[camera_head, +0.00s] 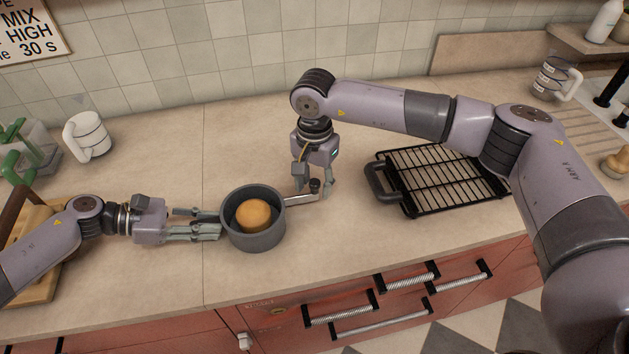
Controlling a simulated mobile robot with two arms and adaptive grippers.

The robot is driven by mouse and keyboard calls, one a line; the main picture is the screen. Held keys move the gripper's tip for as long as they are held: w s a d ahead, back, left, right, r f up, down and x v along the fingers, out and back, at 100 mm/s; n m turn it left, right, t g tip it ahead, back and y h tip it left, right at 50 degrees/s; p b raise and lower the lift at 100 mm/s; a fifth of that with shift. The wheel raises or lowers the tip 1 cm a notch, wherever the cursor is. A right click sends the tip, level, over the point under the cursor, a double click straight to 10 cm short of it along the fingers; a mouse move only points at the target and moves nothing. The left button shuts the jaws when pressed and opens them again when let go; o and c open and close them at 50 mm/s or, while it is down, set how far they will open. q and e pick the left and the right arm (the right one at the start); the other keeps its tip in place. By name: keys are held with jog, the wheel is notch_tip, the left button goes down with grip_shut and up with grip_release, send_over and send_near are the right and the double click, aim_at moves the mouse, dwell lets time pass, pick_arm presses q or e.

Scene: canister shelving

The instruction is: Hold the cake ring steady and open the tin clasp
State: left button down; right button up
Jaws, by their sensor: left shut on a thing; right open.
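The cake ring, a dark grey round tin (254,238), stands on the counter with a golden-brown cake (253,215) inside it. A light metal clasp lever (299,199) sticks out from its right side and ends in a dark knob (315,185). My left gripper (220,225) reaches in from the left and is shut on the tin's left wall. My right gripper (314,194) points down at the clasp's outer end, its fingers open on either side of the knob. Whether a finger touches the lever cannot be told.
A black wire cooling rack (440,180) with a dark handle lies to the right. A white mug (88,136), a clear container with green parts (30,150) and a wooden board (40,285) are at the left. The counter behind the tin is clear. Its front edge is close.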

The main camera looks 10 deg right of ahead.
jog(key=shift+r, duration=0.1)
notch_tip(320, 180, up, 12)
dwell(0.5)
pick_arm(q)
jog(key=c, duration=1.3)
grip_release()
jog(key=shift+a, duration=0.1)
jog(key=v, duration=1.2)
jog(key=shift+f, duration=0.1)
jog(key=shift+o, duration=0.3)
jog(key=o, duration=0.4)
